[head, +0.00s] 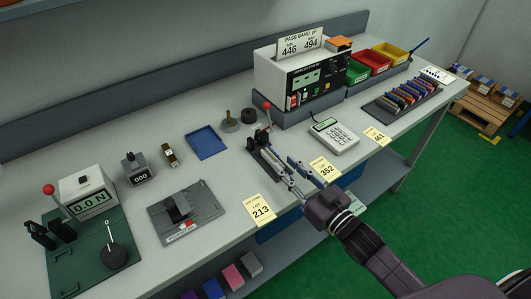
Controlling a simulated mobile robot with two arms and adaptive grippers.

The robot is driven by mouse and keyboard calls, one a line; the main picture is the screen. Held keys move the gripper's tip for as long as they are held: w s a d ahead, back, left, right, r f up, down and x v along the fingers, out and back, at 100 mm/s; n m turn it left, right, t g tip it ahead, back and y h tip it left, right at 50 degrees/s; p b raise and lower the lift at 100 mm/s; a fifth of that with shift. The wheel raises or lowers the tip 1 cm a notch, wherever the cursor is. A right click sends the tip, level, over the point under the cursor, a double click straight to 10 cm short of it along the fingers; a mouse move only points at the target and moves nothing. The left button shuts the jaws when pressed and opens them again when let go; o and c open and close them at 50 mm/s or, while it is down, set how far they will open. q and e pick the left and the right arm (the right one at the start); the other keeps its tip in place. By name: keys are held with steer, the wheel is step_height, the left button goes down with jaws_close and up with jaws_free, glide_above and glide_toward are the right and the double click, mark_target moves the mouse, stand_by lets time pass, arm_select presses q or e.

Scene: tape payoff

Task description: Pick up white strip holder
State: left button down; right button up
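A dark rack (378,107) at the right of the bench holds a row of several coloured strip-like pieces (408,90). A small white piece with dark marks (436,75) lies beyond its right end. I cannot tell which thing is the white strip holder. My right gripper (289,172) reaches in from the lower right, over the bench's front edge. Its fingers look apart and empty, close to a black fixture (262,150) with a red-knobbed lever; I cannot tell whether they touch. My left gripper is not in view.
A tester (302,75) and coloured bins (372,62) stand behind. A blue tray (206,142), a grey fixture (186,212) and a force gauge (88,200) occupy the left.

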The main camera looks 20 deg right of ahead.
mark_target(273, 158)
steer(key=shift+w+a+r, duration=0.1)
steer(key=shift+w+a, duration=0.05)
steer(key=shift+w, duration=0.5)
steer(key=shift+w+a+r+p, duration=0.1)
steer(key=shift+w+a+p, duration=0.2)
steer(key=shift+w+p, duration=0.3)
steer(key=x, duration=0.3)
steer(key=shift+w+a+f+p, duration=0.15)
steer(key=shift+w+f+p, duration=0.15)
steer(key=shift+w, duration=0.25)
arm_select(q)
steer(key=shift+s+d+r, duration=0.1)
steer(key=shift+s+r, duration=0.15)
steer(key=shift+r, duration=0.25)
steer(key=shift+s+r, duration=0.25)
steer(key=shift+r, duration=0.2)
arm_select(e)
jaws_close()
